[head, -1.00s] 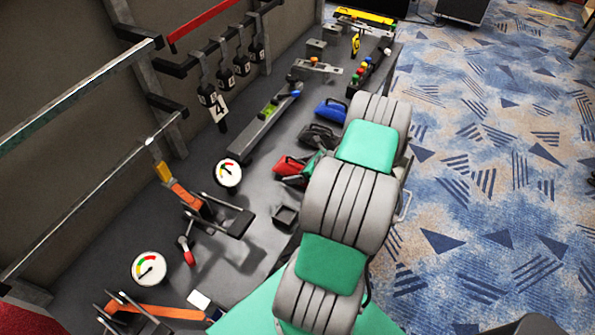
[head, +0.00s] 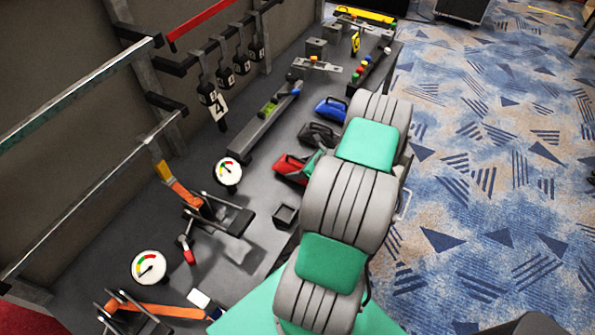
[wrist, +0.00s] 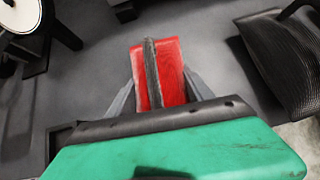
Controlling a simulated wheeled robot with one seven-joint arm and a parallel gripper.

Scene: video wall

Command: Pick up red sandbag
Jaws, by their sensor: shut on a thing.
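The red sandbag (head: 287,165) lies on the dark bench top, at the end of my arm in the head view. In the wrist view the red sandbag (wrist: 172,70) is straight ahead, with a dark strap or handle running along its middle. My gripper (wrist: 160,88) has its grey fingers on either side of the bag and is shut on it. In the head view my gripper (head: 312,163) is partly hidden behind my grey and green arm. I cannot tell whether the bag is clear of the bench.
A black sandbag (head: 318,134) and a blue sandbag (head: 332,110) lie just beyond. A small square black tray (head: 285,215) is on the near side. An orange strap clamp (head: 205,205) and a round gauge (head: 227,171) are to the left. Patterned carpet (head: 490,160) is open at right.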

